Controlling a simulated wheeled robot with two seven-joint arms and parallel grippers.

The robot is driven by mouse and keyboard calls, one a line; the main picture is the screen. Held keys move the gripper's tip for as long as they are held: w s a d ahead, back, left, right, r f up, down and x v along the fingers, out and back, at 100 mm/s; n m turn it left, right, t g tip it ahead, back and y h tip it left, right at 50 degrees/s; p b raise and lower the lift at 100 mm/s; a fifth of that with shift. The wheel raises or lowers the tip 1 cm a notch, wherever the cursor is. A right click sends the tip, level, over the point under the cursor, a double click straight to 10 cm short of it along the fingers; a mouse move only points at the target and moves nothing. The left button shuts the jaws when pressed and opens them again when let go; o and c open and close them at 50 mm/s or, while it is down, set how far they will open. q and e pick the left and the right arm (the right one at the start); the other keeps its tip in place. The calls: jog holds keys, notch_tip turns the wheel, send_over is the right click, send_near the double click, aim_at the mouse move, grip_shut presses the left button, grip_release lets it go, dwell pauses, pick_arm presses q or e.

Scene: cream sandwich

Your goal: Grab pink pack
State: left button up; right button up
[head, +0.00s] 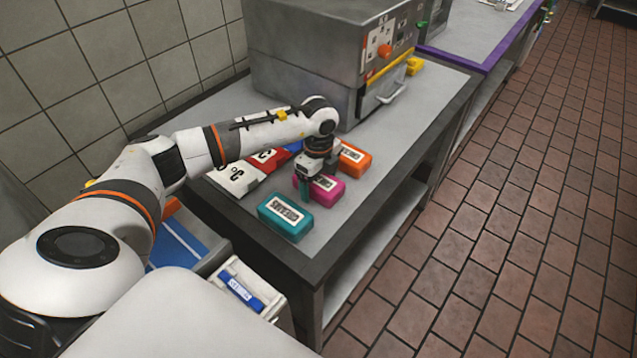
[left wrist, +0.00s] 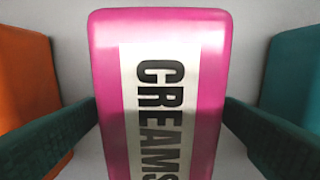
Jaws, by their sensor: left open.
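The pink pack (head: 326,190) lies on the grey table between a teal pack and an orange pack. In the left wrist view the pink pack (left wrist: 213,75) fills the middle, its white label reading "CREAMS". My left gripper (head: 318,181) is over the pink pack and hides part of it in the head view. My right gripper is not in view.
The teal pack (head: 285,217) sits near the front table edge, and the orange pack (head: 354,158) sits behind the pink one. Red-and-white packs (head: 240,178) lie to the left. A metal machine (head: 300,60) stands at the back of the table (head: 330,220).

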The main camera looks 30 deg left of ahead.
pick_arm(q)
jog(key=c, duration=1.1)
jog(key=shift+r, duration=0.1)
